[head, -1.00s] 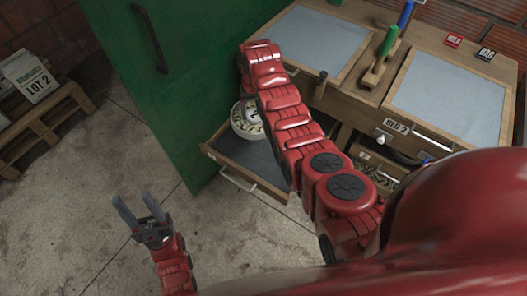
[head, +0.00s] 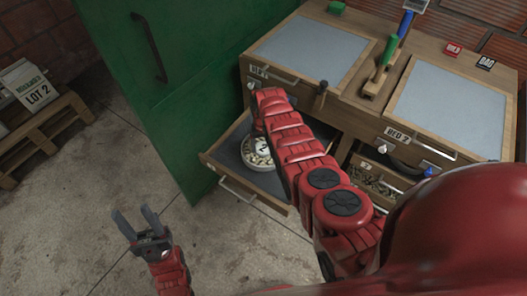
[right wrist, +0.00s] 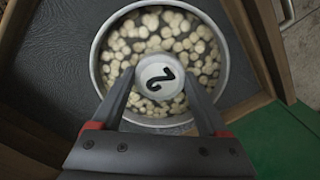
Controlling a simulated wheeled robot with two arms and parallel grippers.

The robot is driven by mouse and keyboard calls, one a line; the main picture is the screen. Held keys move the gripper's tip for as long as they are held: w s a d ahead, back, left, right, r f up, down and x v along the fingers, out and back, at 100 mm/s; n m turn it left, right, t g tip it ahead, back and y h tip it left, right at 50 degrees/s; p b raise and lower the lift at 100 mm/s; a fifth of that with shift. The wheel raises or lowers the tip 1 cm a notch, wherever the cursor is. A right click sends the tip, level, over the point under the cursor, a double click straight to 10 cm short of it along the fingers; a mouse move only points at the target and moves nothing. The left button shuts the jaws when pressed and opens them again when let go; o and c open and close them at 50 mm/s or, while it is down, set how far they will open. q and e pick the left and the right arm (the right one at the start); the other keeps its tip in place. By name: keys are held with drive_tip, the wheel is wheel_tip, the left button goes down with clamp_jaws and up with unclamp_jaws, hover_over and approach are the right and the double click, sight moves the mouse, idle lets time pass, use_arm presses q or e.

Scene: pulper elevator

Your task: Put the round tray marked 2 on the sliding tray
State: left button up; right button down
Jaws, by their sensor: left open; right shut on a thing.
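The round tray marked 2 (head: 259,158) is a pale round dish full of light, rounded pieces, with a white knob (right wrist: 160,76) marked 2 at its middle. My right gripper (right wrist: 160,84) is shut on this knob, one finger on each side. In the head view my right arm hides that gripper and part of the dish. The sliding tray (head: 228,152) is a pulled-out wooden drawer with a dark lining. The dish is over its lining; I cannot tell whether it touches. My left gripper (head: 137,222) is open and empty above the floor at the left.
A green cabinet (head: 160,90) stands close to the left of the sliding tray. The wooden bench (head: 345,95) has grey panels, a green-handled tool (head: 386,52) and a lower drawer of pieces (head: 375,180). A pallet (head: 45,130) lies far left. The floor between is clear.

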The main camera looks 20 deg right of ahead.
sight(264, 149)
drive_tip(key=shift+f, duration=0.4)
wheel_tip(264, 149, down, 2)
drive_tip(key=b, duration=0.2)
drive_tip(key=shift+f+b, duration=0.25)
drive_tip(key=shift+b, duration=0.15)
drive_tip(key=shift+r, duration=0.1)
unclamp_jaws()
drive_tip(key=shift+f, duration=0.2)
